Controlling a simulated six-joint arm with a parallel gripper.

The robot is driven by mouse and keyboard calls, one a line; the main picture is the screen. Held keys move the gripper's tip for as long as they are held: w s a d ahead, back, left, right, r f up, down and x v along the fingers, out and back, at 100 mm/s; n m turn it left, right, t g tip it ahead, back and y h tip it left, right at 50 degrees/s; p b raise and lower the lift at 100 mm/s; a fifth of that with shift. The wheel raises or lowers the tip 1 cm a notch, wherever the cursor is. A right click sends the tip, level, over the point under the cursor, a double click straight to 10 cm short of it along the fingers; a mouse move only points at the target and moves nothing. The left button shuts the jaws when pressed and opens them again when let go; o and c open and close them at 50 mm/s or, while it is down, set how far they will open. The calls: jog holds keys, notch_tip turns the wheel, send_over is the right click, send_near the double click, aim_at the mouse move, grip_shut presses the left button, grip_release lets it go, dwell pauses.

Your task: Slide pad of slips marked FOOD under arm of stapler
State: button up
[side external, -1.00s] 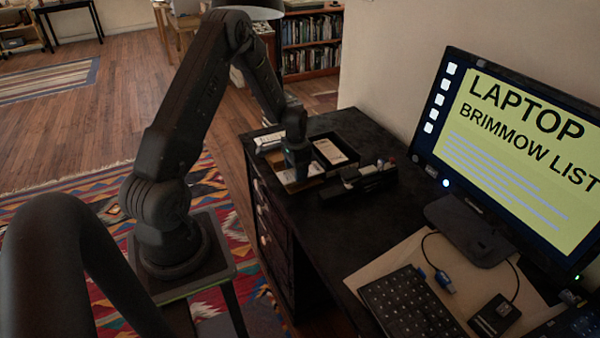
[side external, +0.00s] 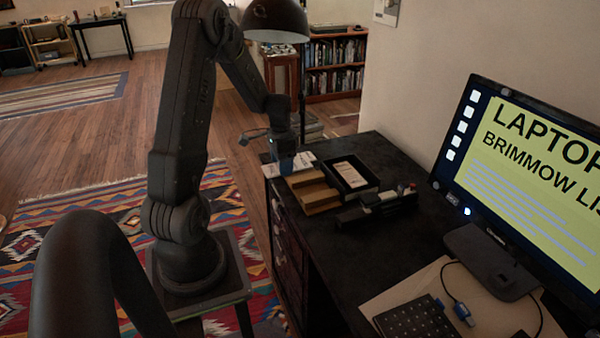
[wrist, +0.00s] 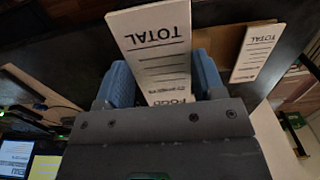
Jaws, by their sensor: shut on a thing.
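My gripper (wrist: 165,85) has its two blue fingers shut on a white pad of slips (wrist: 158,45). The pad reads TOTAL at its far end; lettering that looks like FOOD shows near the palm, upside down. In the side external view my gripper (side external: 286,166) is low over the desk's far left corner, at a white slip (side external: 304,160); I cannot tell whether this is the held pad. I cannot clearly make out a stapler; a long dark object (side external: 372,212) with small items on it lies at the front of the trays.
A wooden holder (side external: 318,197) stands in front of my gripper. A black tray (side external: 372,183) to its right holds another slip pad (side external: 350,175). A second TOTAL pad shows at the wrist view's right (wrist: 256,52). A monitor (side external: 530,160) and keyboard (side external: 415,318) are farther right.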

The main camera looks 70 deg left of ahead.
aim_at(348, 216)
jog(key=shift+s+a+r, duration=0.25)
jog(key=shift+s+r, duration=0.1)
jog(key=shift+s, duration=0.1)
jog(key=shift+d, duration=0.1)
jog(key=w+d+f, duration=0.2)
jog(key=w+d, duration=0.3)
jog(key=d, duration=0.3)
jog(key=w+d+f, duration=0.2)
jog(key=w+d, duration=0.3)
jog(key=d, duration=0.3)
jog(key=shift+s+a+f, duration=0.1)
jog(key=shift+s+f, duration=0.05)
jog(key=shift+f, duration=1.45)
jog(key=shift+s+a+f, duration=0.1)
jog(key=shift+s+f, duration=0.05)
jog(key=shift+f, duration=1.45)
jog(key=shift+w+f, duration=0.15)
jog(key=shift+w, duration=2.6)
jog(key=o, duration=1)
jog(key=shift+c, duration=0.2)
